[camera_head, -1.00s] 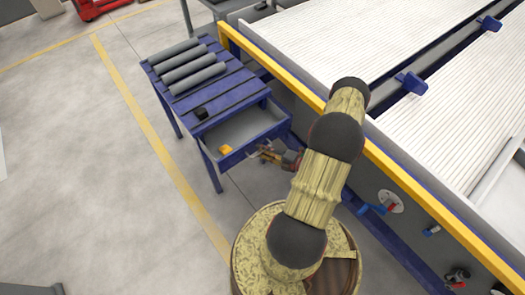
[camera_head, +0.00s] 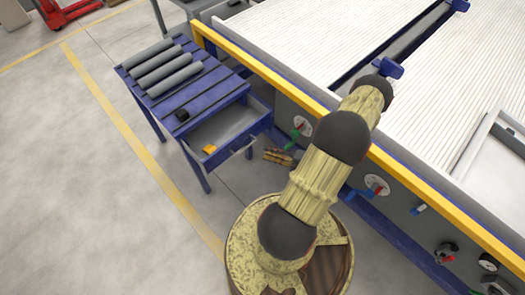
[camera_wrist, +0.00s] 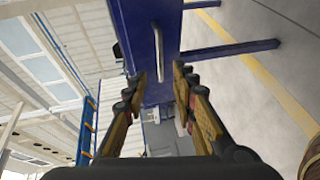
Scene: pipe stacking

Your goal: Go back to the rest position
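My gripper (camera_wrist: 160,82) is open and empty in the wrist view, with a clear gap between its fingers. In the head view my gripper (camera_head: 278,157) shows partly, just right of and apart from the blue table's open drawer (camera_head: 231,145). My arm hides some of the wrist. In the wrist view the drawer's blue front and its grey handle (camera_wrist: 158,50) lie beyond the fingertips, with nothing held.
Three grey pipes (camera_head: 165,66) lie on the blue table (camera_head: 200,97), with a small black object (camera_head: 182,115) near its front. An orange block (camera_head: 209,149) is in the drawer. A large machine with a yellow rail (camera_head: 290,82) stands at right.

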